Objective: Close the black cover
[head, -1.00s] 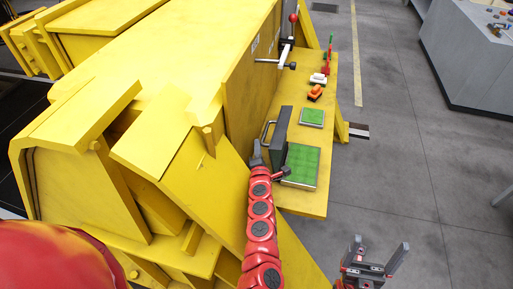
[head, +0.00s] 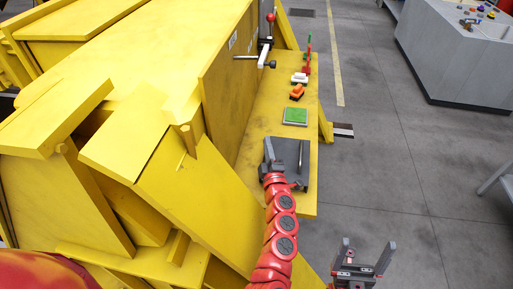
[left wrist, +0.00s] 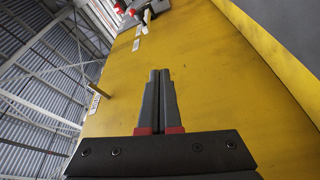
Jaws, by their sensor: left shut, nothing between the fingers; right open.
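The black cover (head: 290,153) lies low over the nearer green panel on the yellow shelf, its handle on the upper face. The green surface under it is hidden; I cannot tell whether the cover is fully flat. My left gripper (head: 268,148) is at the cover's left edge, its fingers shut and empty. In the left wrist view the shut fingers (left wrist: 160,98) point along the yellow wall, and a dark grey surface, likely the cover (left wrist: 290,25), fills the upper right corner. My right gripper (head: 367,262) is open and empty over the floor, away from the shelf.
The yellow shelf (head: 262,125) also carries a smaller open green panel (head: 295,116), an orange item (head: 297,92), a white item (head: 299,78) and a lever clamp (head: 263,58) on the wall. A grey table (head: 455,55) stands at the far right. Floor between is clear.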

